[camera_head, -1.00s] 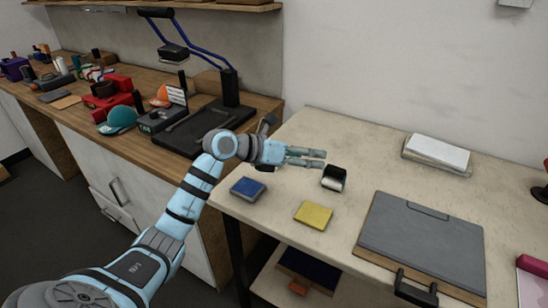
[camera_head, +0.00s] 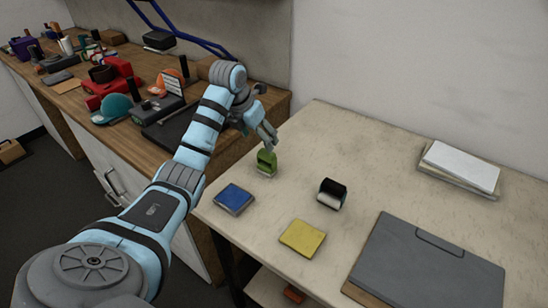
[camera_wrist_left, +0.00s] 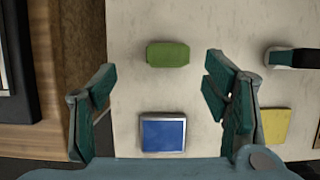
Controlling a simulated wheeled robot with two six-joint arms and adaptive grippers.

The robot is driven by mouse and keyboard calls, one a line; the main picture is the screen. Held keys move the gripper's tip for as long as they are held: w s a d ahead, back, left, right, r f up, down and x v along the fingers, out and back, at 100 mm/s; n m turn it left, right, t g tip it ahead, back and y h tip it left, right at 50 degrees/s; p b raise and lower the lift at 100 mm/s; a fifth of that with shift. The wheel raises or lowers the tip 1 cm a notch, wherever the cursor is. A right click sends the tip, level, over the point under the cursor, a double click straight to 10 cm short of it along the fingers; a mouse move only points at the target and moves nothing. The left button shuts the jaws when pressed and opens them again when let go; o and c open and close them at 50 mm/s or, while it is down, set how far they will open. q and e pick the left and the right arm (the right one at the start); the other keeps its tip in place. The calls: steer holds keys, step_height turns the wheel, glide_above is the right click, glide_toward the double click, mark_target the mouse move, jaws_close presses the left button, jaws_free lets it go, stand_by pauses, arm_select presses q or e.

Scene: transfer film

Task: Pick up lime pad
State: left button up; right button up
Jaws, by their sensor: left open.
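The lime pad (camera_head: 266,162) is a small green block on the left part of the pale table (camera_head: 330,128). In the left wrist view the lime pad (camera_wrist_left: 168,53) lies between the lines of the two fingers, beyond their tips. My left gripper (camera_head: 268,138) is open and empty, above and just behind the pad in the head view. Its spread fingers (camera_wrist_left: 163,92) frame the sides of the left wrist view. My right gripper is not in view.
A blue pad (camera_head: 234,198) and a yellow pad (camera_head: 302,238) lie nearer. A black and white roller-like item (camera_head: 332,194) sits to the right. A grey clipboard (camera_head: 425,262) and a paper stack (camera_head: 460,166) lie farther right. A cluttered wooden bench (camera_head: 75,98) stands left.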

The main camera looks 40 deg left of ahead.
mark_target(263, 152)
arm_select(q)
steer(key=x, duration=0.2)
steer(key=s+x, duration=0.1)
steer(key=x, duration=0.2)
steer(key=shift+d+f, duration=0.25)
steer(key=shift+f, duration=0.1)
steer(key=x, duration=0.6)
steer(key=shift+w+d+b, duration=0.3)
steer(key=shift+w+d, duration=0.05)
steer(key=shift+d, duration=0.05)
steer(key=shift+w+f, duration=0.1)
steer(key=shift+f, duration=0.1)
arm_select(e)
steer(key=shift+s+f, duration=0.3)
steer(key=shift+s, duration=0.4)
arm_select(q)
steer(key=shift+r, duration=0.1)
steer(key=shift+c, duration=1.1)
steer(key=c, duration=1.1)
steer(key=shift+o, duration=0.2)
step_height(263, 152, up, 20)
steer(key=p, duration=0.1)
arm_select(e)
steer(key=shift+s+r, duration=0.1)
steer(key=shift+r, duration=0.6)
